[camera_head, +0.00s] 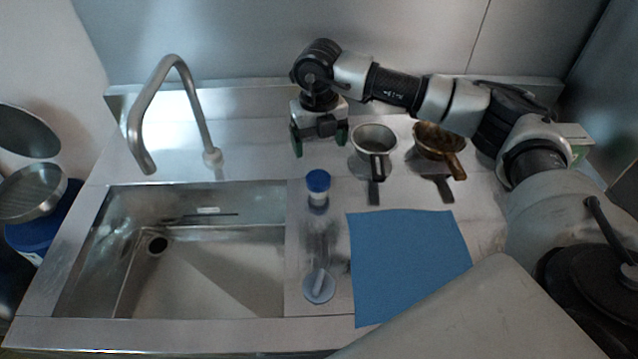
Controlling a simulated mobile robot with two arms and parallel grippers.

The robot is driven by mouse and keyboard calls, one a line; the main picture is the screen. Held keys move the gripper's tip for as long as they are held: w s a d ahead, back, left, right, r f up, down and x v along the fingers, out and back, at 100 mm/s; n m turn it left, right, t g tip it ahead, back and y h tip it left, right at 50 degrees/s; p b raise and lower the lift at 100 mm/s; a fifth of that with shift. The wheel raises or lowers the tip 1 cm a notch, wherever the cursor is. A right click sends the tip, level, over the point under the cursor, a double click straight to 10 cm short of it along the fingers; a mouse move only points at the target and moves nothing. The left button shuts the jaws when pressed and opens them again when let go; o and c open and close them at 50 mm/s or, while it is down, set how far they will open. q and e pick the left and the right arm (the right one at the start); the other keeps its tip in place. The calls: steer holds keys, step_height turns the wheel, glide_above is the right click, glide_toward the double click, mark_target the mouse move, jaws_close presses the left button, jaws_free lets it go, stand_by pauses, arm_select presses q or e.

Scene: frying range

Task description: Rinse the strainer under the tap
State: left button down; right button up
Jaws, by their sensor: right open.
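The tap (171,97) is a grey bent spout at the back left, its end above the back left of the sink (215,260). A silver strainer-like cup with a handle (374,143) sits on the counter right of the sink. A brown, copper-coloured one (438,143) sits to its right. I cannot tell which is the task's strainer. My right gripper (321,149) points down, open and empty, just left of the silver cup and apart from it. My left gripper is not in view.
A small jar with a blue lid (317,185) stands at the sink's right edge. A round grey-blue item with a handle (319,286) lies nearer. A blue cloth (408,262) covers the front counter. Round metal pans (33,192) are at far left. The sink looks empty.

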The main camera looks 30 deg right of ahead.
mark_target(319, 179)
step_height(319, 179, down, 10)
steer(key=p, duration=0.2)
steer(key=shift+p, duration=0.3)
steer(key=shift+f, duration=0.4)
steer(key=shift+c, duration=0.3)
